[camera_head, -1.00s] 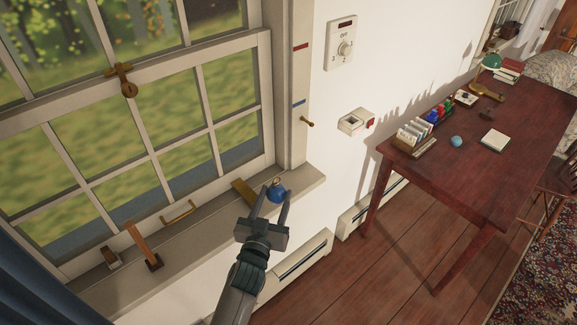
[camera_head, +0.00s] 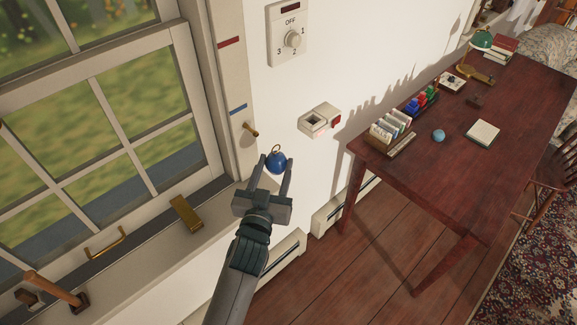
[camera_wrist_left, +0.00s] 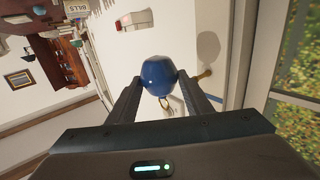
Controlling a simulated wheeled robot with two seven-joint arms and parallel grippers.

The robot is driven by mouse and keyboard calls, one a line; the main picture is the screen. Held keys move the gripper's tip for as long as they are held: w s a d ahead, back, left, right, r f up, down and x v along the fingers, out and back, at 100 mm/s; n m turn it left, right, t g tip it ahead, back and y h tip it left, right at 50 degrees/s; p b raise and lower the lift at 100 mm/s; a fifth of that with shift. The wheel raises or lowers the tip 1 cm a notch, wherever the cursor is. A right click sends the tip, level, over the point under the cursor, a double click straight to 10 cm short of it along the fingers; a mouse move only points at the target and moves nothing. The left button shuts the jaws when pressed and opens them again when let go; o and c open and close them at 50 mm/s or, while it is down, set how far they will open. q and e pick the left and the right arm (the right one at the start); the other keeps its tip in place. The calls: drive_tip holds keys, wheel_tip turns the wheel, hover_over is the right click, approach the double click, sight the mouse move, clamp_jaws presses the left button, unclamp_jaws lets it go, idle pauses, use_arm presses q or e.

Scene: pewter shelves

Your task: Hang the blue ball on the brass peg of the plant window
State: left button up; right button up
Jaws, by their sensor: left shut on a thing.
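The blue ball (camera_head: 276,162) is held between the fingertips of my left gripper (camera_head: 274,172), with a small brass ring (camera_head: 276,149) on its top. The ball also shows in the left wrist view (camera_wrist_left: 158,77), gripped from both sides, its ring below it in that picture. The brass peg (camera_head: 251,129) sticks out from the window's right frame post, just below the blue mark. In the head view the ball is right of and a little below the peg, apart from it. In the wrist view the peg (camera_wrist_left: 205,74) shows behind the right finger. My right gripper is not in view.
The sill (camera_head: 150,262) carries a brass block (camera_head: 186,213) and a wooden-handled tool (camera_head: 55,290). A wall box (camera_head: 319,119) and a dial panel (camera_head: 290,36) are right of the peg. A red-brown table (camera_head: 470,180) with several objects stands at right.

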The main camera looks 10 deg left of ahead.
sight(266, 165)
use_arm(q)
drive_tip(key=shift+w+d+r, duration=0.1)
drive_tip(key=shift+w, duration=0.05)
drive_tip(key=shift+w+d, duration=0.1)
drive_tip(key=shift+r, duration=0.1)
drive_tip(key=shift+w, duration=0.1)
drive_tip(key=shift+w+a, duration=0.25)
drive_tip(key=shift+a, duration=0.3)
drive_tip(key=shift+w+a+f, duration=0.2)
drive_tip(key=shift+w+a, duration=0.35)
drive_tip(key=shift+a, duration=0.1)
drive_tip(key=w+a+f+b, duration=0.1)
drive_tip(key=w+a, duration=0.3)
drive_tip(key=a, duration=0.1)
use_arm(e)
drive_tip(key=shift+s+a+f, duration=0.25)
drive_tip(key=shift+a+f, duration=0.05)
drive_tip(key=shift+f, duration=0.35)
use_arm(q)
drive_tip(key=shift+f, duration=0.2)
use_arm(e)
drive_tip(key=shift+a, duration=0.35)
